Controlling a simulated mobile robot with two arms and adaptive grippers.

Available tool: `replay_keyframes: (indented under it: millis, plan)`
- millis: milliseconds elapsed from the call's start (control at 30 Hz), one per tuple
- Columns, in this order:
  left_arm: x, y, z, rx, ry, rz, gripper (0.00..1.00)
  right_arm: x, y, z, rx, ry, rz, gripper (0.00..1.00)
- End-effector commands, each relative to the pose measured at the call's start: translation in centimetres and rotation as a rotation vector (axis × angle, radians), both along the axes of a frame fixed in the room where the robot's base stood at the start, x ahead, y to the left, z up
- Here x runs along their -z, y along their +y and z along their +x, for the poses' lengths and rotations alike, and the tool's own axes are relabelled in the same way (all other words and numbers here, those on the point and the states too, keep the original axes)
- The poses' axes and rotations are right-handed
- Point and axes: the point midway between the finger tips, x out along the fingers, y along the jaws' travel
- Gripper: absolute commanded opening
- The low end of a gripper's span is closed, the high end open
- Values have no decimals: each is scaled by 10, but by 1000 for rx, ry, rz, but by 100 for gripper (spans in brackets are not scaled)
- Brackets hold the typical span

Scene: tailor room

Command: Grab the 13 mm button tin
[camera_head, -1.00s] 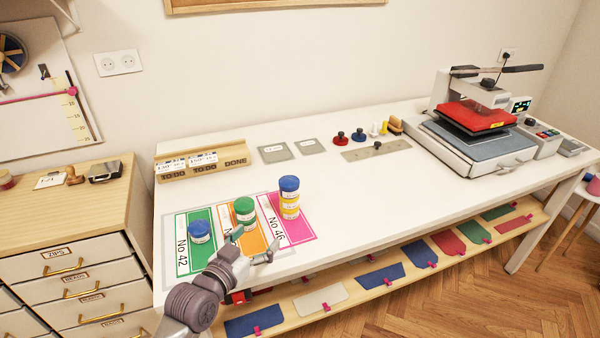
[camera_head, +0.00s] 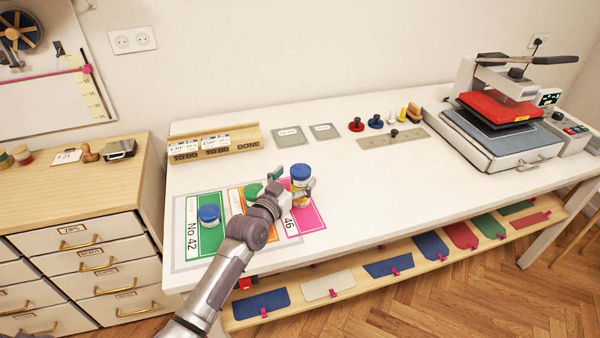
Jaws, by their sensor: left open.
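Labels on the tins are too small to read, so I cannot tell which is the 13 mm button tin. A tall blue-lidded piece with a yellow lower part (camera_head: 300,172), perhaps two stacked tins, stands upright on the pink No 46 panel (camera_head: 312,219). My left gripper (camera_head: 291,180) is open beside it, with one finger at its left and one near its right side; contact is unclear. A green-lidded tin (camera_head: 253,191) on the orange panel is partly hidden by my gripper. A short blue-lidded tin (camera_head: 208,215) stands on the green No 42 panel (camera_head: 207,246). My right gripper is out of view.
A wooden TO DO/DONE rack (camera_head: 213,145) stands behind the panels. Coloured knobs (camera_head: 375,122), a metal plate (camera_head: 392,138) and a heat press (camera_head: 500,120) are farther right. The white table (camera_head: 390,190) is clear between the panels and the press.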

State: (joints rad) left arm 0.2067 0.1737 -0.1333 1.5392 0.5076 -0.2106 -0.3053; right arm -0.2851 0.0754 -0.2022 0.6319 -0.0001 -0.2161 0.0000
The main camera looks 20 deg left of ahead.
Motion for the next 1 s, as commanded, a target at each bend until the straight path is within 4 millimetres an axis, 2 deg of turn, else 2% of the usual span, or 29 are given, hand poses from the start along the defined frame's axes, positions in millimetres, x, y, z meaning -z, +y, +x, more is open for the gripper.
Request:
replay_keyframes:
  millis: [33, 100, 200, 467, 867, 1000]
  plan:
    - [-3, -3, 8, 1, 0, -1, 87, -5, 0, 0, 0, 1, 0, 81]
    - [0, -4, 17, 1, 0, 0, 87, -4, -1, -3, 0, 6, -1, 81]
    - [1, -6, 24, 0, 0, 1, 87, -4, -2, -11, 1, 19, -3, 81]
    - [1, -6, 26, 0, 0, 0, 87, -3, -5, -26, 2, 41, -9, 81]
    - [2, -6, 26, 0, 1, 1, 21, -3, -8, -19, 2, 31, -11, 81]
    - [1, -6, 26, 0, -1, 1, 18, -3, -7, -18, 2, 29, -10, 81]
